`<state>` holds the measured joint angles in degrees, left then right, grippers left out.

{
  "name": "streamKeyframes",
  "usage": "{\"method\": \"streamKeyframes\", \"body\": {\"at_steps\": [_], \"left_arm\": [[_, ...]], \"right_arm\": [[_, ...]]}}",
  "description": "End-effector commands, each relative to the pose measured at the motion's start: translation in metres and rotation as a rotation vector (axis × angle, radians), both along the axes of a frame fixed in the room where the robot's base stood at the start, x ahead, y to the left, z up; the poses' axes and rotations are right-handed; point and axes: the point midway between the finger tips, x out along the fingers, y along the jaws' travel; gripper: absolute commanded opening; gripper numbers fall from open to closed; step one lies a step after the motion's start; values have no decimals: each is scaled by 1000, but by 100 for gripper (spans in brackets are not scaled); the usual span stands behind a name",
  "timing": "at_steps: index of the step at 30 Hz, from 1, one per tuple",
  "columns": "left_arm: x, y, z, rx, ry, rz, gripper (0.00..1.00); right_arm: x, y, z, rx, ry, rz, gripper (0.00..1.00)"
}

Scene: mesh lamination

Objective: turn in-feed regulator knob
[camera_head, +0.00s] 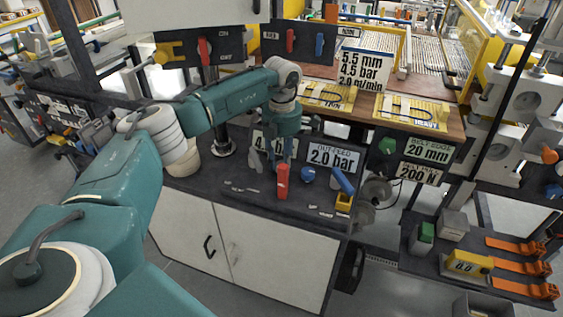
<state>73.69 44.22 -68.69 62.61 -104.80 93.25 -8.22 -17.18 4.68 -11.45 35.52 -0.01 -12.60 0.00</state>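My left gripper (275,163) is at the black regulator bench (240,190), pointing down at the in-feed side. A partly covered label reading about "4.5 bar" (259,143) stands behind it. A red upright handle (282,183) is right below the gripper; I cannot tell whether they touch. No separate in-feed knob shows clearly; the gripper may hide it. A round blue knob (308,175) sits under the "OUT-FEED 2.0 bar" label (333,158), right of the gripper. The fingertips are too small and covered to show their opening. My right gripper is out of view.
A blue lever (342,181) and yellow block (344,202) stand at the bench's right end. A panel above has red and blue levers (204,51). A sign (359,70) reads 5.5 mm, 4.5 bar, 2.0 m/min. Orange clamps (520,268) lie on the lower-right shelf.

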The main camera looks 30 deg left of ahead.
Motion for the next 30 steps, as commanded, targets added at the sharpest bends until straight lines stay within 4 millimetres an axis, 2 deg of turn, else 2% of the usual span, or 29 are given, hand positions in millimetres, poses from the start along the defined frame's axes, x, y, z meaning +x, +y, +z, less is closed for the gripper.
{"method": "streamKeyframes", "body": {"at_steps": [7,8,10,11,19,22,26,30], "left_arm": [[4,0,4,0,-13,2,4],[4,0,4,-1,-14,2,32],[3,0,4,-1,-13,2,46],[3,0,4,-1,-12,2,49],[1,0,2,0,-5,1,49],[2,0,7,-1,-6,1,49],[2,0,25,0,-8,1,49],[2,0,55,0,-9,1,49]], "right_arm": [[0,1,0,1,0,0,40],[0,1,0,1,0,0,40],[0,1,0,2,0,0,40],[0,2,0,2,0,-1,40],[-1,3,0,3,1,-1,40],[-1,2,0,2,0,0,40],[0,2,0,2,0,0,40],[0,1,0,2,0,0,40]]}}
